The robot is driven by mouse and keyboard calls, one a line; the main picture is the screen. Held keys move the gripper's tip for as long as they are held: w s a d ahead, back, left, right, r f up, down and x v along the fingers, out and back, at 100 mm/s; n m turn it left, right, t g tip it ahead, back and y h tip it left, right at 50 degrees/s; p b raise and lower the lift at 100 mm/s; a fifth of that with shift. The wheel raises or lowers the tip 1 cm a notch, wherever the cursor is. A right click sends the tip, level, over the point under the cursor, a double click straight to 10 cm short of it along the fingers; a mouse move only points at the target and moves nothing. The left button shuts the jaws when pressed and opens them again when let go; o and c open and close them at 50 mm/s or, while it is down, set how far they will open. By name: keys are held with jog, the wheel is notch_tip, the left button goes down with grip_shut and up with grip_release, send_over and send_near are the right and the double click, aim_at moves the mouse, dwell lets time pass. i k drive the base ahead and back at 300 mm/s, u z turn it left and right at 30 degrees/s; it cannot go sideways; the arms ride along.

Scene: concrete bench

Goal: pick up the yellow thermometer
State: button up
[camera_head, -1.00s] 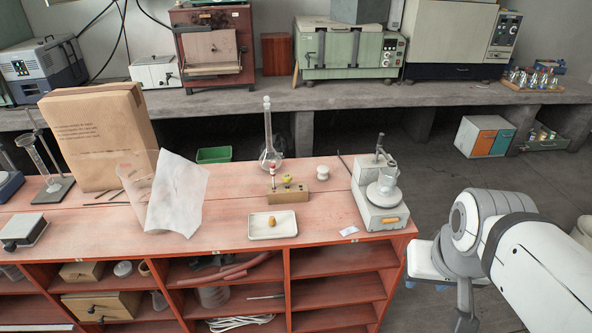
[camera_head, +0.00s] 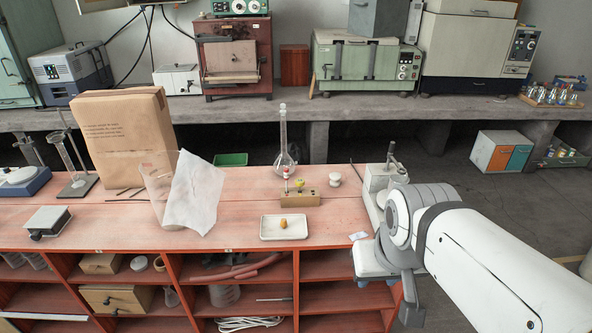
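I cannot make out a thermometer for certain. A small yellow piece (camera_head: 300,184) stands in a low wooden block (camera_head: 304,200) on the red bench, beside a red-and-white piece (camera_head: 286,174). It is too small to tell whether it is the thermometer. Thin dark rods (camera_head: 125,192) lie in front of the paper bag at the left. My arm (camera_head: 490,255) reaches in from the right, over the right end of the bench. My gripper cannot be made out in the picture.
A white tray (camera_head: 265,231) holding a small orange-brown piece (camera_head: 283,223) lies in front of the block. A tall glass flask (camera_head: 284,150) stands behind it. A crumpled white sheet (camera_head: 196,190) and a paper bag (camera_head: 122,135) stand left. My arm partly hides a grey device (camera_head: 376,180).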

aim_at(300, 183)
jog(key=z, duration=0.05)
jog(key=i, duration=1)
jog(key=u, duration=0.05)
